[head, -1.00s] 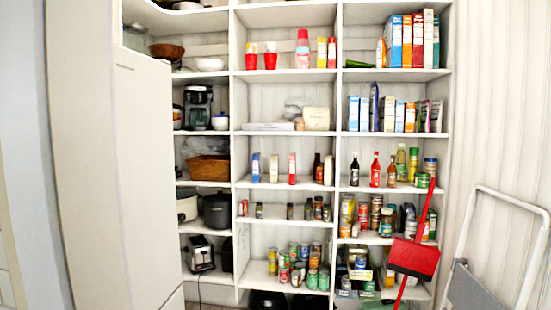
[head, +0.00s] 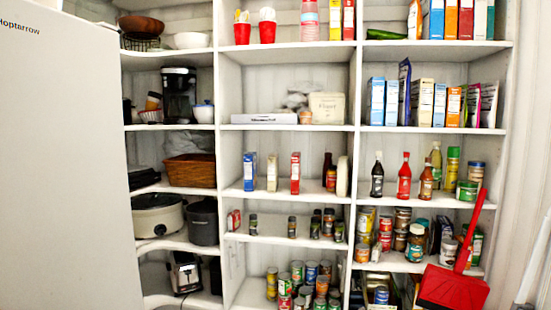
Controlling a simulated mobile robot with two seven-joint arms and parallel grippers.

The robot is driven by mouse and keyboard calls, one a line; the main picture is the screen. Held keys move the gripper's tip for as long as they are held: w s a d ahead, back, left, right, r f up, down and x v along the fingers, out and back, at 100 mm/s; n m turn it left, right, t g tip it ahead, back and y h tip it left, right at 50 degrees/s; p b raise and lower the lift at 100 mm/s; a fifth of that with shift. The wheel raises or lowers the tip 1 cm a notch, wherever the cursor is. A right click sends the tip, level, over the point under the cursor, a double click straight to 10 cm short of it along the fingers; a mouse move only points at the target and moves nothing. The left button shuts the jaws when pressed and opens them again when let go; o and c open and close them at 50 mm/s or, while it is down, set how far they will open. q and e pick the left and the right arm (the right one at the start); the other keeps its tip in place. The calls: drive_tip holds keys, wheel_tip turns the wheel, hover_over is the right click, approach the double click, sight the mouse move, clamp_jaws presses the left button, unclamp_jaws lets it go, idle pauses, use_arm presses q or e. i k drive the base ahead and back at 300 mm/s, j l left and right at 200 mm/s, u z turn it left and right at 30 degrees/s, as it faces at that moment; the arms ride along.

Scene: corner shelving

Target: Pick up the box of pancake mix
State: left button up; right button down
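I cannot tell which box is the pancake mix, as the labels are too small to read. Larger boxes (head: 466,19) on the top right shelf are cut by the frame's upper edge. Three small boxes stand apart on the middle bay's third shelf: a blue one (head: 249,171), a cream one (head: 272,171) and a red one (head: 295,172). Neither gripper is in view.
White corner shelving (head: 290,189) fills the back. A tall white cabinet or fridge (head: 70,160) stands close on the left. A red dustpan (head: 453,288) with an upright handle stands before the lower right shelves. Bottles (head: 404,178), jars and cans (head: 302,283) crowd the lower shelves.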

sight(250, 174)
drive_tip(key=i+l, duration=0.15)
drive_tip(key=i, duration=0.25)
drive_tip(key=i+l, duration=0.2)
drive_tip(key=i, duration=0.2)
drive_tip(key=i+l, duration=0.15)
drive_tip(key=i, duration=0.25)
